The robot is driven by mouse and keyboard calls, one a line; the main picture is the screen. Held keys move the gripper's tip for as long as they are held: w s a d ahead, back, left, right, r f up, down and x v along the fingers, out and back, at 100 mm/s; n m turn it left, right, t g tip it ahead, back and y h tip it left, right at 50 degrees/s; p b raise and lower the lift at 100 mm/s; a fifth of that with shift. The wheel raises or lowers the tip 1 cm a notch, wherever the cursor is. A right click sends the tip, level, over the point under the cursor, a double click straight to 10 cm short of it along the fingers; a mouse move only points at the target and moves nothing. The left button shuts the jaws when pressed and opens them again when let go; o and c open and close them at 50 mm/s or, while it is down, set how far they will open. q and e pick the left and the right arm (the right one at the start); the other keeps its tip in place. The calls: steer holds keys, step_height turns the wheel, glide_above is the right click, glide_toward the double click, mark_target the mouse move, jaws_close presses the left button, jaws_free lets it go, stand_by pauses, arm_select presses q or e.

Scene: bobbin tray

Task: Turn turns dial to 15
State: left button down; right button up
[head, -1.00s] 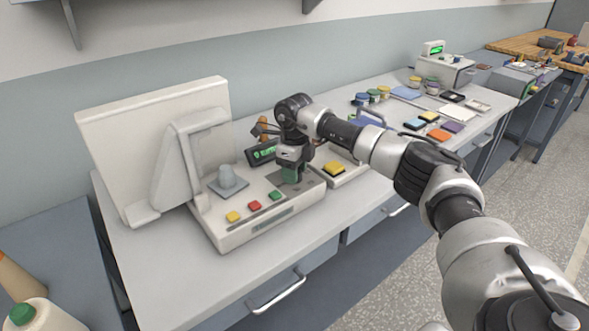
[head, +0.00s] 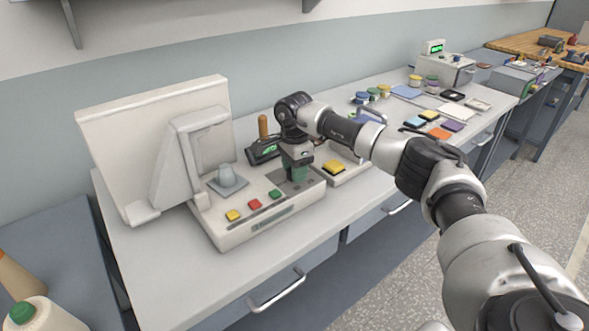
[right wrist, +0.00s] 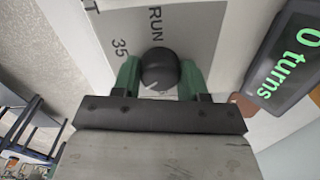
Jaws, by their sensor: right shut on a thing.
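The turns dial is a round black knob (right wrist: 160,68) with a pale pointer mark, seen in the right wrist view on a grey plate (right wrist: 197,25) marked "RUN" and "35". My right gripper (right wrist: 160,76) has its green fingers on both sides of the knob and is shut on it. In the head view my right gripper (head: 298,172) points down onto the winder machine (head: 225,232), hiding the dial. A display (right wrist: 296,62) beside the plate reads "0 turns". My left gripper is not in view.
The machine's front has yellow (head: 233,215), red (head: 255,204) and green (head: 275,194) buttons. A grey cone (head: 228,178) stands left of my gripper. A tray with a yellow block (head: 334,167) is close on the right. Coloured items lie farther right.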

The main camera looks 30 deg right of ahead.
steer(key=n, duration=0.5)
steer(key=shift+r+n, duration=0.1)
steer(key=shift+n, duration=0.3)
steer(key=n, duration=0.5)
steer(key=shift+b, duration=0.3)
steer(key=o, duration=0.9)
step_height(320, 180, up, 11)
steer(key=shift+f+b, duration=0.1)
steer(key=shift+b, duration=0.35)
steer(key=shift+f, duration=0.15)
